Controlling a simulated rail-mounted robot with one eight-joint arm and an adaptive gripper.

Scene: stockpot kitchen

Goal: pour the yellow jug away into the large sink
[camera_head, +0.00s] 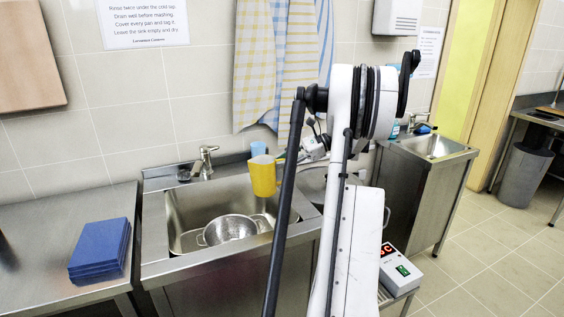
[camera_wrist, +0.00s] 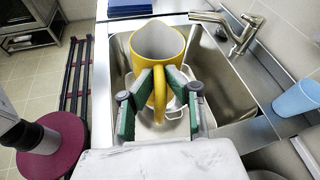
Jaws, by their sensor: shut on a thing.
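The yellow jug (camera_head: 264,176) is in the air over the right part of the large sink (camera_head: 182,208), looking about upright. In the wrist view the jug (camera_wrist: 158,45) shows its open top and pale inside; I cannot tell what liquid it holds. My gripper (camera_wrist: 158,92) is shut on the jug's handle, with a green pad on each side. In the head view my arm hides most of the gripper. The large sink's basin also shows in the wrist view (camera_wrist: 228,75), around and below the jug.
A metal colander (camera_head: 230,229) sits in the large sink. A tap (camera_head: 205,162) stands at its back edge, and a blue cup (camera_head: 258,148) stands behind the jug. Blue folded cloths or boards (camera_head: 100,248) lie on the left counter. Towels (camera_head: 262,60) hang above.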

